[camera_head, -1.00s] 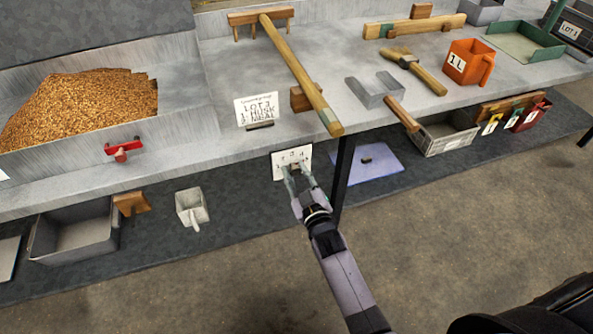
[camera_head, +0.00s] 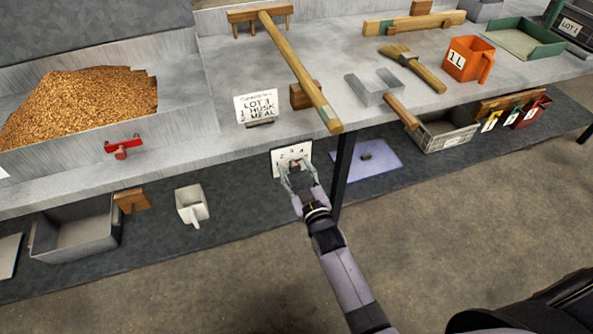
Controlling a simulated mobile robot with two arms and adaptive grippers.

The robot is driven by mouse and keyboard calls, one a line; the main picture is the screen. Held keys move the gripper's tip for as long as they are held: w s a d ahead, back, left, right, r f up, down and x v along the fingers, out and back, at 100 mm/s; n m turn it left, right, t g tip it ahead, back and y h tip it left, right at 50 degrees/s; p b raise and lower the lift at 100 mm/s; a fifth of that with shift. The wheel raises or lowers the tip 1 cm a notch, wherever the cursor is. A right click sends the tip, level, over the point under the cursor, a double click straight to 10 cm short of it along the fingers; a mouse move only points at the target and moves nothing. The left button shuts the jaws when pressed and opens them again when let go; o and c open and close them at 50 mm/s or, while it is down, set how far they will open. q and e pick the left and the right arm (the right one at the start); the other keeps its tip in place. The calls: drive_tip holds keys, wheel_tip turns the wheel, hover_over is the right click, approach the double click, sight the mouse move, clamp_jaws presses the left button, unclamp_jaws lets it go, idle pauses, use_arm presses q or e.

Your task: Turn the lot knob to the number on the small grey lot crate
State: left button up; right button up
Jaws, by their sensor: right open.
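The lot dial is a white plate (camera_head: 291,153) with numbers along its top, on the front edge of the bench. The small brown knob (camera_head: 295,166) at its centre is partly hidden by my right gripper. My right gripper (camera_head: 296,170) is open, with its fingers on either side of the knob; I cannot tell whether they touch it. The knob's pointing direction is hard to make out. A dark grey crate (camera_head: 553,18) at the far right of the bench bears a white "LOT" label, its number too small to read surely. My left gripper is not in view.
A card (camera_head: 257,107) with lot writing stands above the dial. A wooden rake (camera_head: 300,70) overhangs the bench edge right of it. A black leg (camera_head: 343,165) stands close right of my gripper. A white scoop (camera_head: 191,205) lies below left. The floor in front is clear.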

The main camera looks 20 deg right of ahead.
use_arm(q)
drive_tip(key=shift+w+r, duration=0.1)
use_arm(e)
drive_tip(key=s, duration=1.2)
drive_tip(key=shift+d, duration=0.2)
drive_tip(key=s+f+m+g, duration=0.1)
drive_tip(key=s+f+g, duration=0.25)
drive_tip(key=f, duration=0.55)
drive_tip(key=s+f+g, duration=0.3)
drive_tip(key=f+g, duration=0.1)
drive_tip(key=f, duration=0.5)
drive_tip(key=s+d+f+g, duration=0.3)
drive_tip(key=s+f+g, duration=0.5)
drive_tip(key=s+f, duration=0.65)
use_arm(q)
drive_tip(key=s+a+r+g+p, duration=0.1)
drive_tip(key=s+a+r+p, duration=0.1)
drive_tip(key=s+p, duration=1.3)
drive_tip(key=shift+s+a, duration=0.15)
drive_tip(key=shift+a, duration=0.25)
use_arm(e)
drive_tip(key=s+d+r, duration=0.1)
drive_tip(key=s, duration=0.8)
drive_tip(key=s+d+r+g, duration=0.1)
drive_tip(key=s+d+r, duration=0.1)
drive_tip(key=s, duration=0.7)
drive_tip(key=shift+m+h, duration=0.3)
drive_tip(key=shift+m, duration=0.1)
